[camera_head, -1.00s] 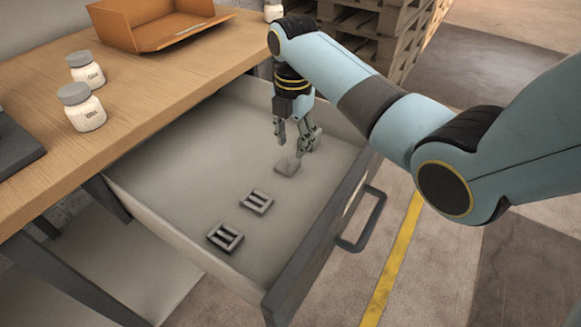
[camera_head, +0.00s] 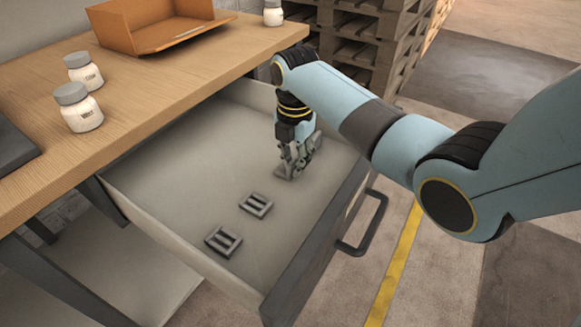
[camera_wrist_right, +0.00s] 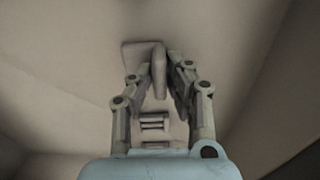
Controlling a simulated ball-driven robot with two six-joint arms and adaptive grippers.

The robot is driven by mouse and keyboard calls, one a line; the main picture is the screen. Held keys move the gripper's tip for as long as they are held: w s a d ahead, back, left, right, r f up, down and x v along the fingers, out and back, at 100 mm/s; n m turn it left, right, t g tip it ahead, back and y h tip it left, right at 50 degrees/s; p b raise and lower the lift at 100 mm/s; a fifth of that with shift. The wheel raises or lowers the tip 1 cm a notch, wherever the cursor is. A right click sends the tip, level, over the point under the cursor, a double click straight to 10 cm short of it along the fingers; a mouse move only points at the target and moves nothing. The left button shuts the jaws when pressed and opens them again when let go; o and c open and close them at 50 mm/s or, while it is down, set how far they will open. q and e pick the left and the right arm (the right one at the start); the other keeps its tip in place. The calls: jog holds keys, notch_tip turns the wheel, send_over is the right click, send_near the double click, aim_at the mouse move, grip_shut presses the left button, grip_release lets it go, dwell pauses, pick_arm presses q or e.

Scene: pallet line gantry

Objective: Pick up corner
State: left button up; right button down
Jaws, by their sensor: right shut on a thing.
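The corner, a grey bracket (camera_head: 283,172), is on the floor of the open drawer, mostly covered by my right gripper in the head view. In the right wrist view the corner shows a flat plate (camera_wrist_right: 135,52) and an upright flange. My right gripper (camera_head: 294,168) points down into the drawer. In the right wrist view its fingers (camera_wrist_right: 159,65) are shut on the upright flange, one on each side. I cannot see clear space under the corner. My left gripper is not in view.
Two grey slotted buckles (camera_head: 256,205) (camera_head: 223,241) lie nearer in the drawer (camera_head: 185,190). Its front wall and handle (camera_head: 366,225) are at right. The wooden table (camera_head: 140,95) beside it holds white jars (camera_head: 78,107) and an orange tray (camera_head: 150,35). Pallets (camera_head: 375,40) stand behind.

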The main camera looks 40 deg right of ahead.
aim_at(294, 159)
notch_tip(294, 159, up, 10)
jog(key=p, duration=0.3)
jog(key=shift+r, duration=0.1)
